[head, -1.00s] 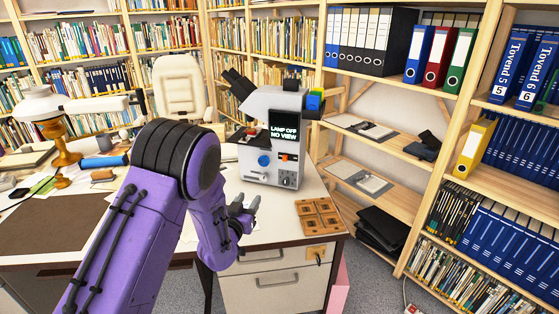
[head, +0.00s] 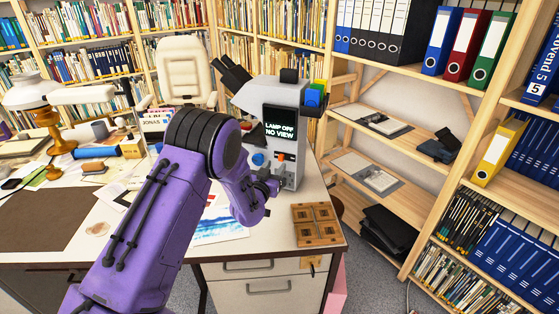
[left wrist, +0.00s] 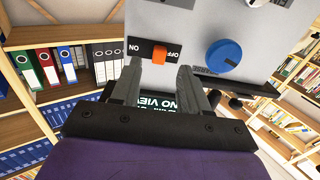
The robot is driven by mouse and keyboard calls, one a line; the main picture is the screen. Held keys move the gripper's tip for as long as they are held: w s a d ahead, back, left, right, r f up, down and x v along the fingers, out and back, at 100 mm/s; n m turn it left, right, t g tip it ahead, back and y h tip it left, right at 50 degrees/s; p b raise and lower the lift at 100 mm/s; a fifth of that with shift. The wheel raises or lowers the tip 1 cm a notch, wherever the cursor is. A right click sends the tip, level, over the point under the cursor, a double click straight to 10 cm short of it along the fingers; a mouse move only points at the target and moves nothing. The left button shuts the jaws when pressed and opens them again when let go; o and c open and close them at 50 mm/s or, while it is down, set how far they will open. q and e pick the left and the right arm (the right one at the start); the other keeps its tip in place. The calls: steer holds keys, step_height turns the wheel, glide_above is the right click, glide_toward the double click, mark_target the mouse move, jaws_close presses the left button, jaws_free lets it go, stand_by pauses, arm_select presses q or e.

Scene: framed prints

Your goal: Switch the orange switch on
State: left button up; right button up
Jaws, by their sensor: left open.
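The orange switch (left wrist: 157,57) sits on a black plate (left wrist: 141,50) marked ON and OFF, on the grey front of the device. In the left wrist view, it stands near the middle of the plate. My left gripper (left wrist: 160,70) is open, its two fingers spread on either side of the switch, just short of it; contact cannot be told. In the head view, the left gripper (head: 270,182) is at the front of the microscope-like device (head: 283,95), and the switch (head: 281,158) shows small above it. The screen (head: 280,130) reads LAMP OFF NO VIEW. My right gripper is not seen.
A blue knob (left wrist: 223,56) is beside the switch on the same panel. Papers and a desk lamp (head: 50,100) are on the left. Shelves stand behind and to the right.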

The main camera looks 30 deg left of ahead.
mark_target(280, 160)
arm_select(q)
steer(key=x, duration=0.3)
steer(key=shift+f, duration=0.15)
steer(key=shift+w, duration=0.4)
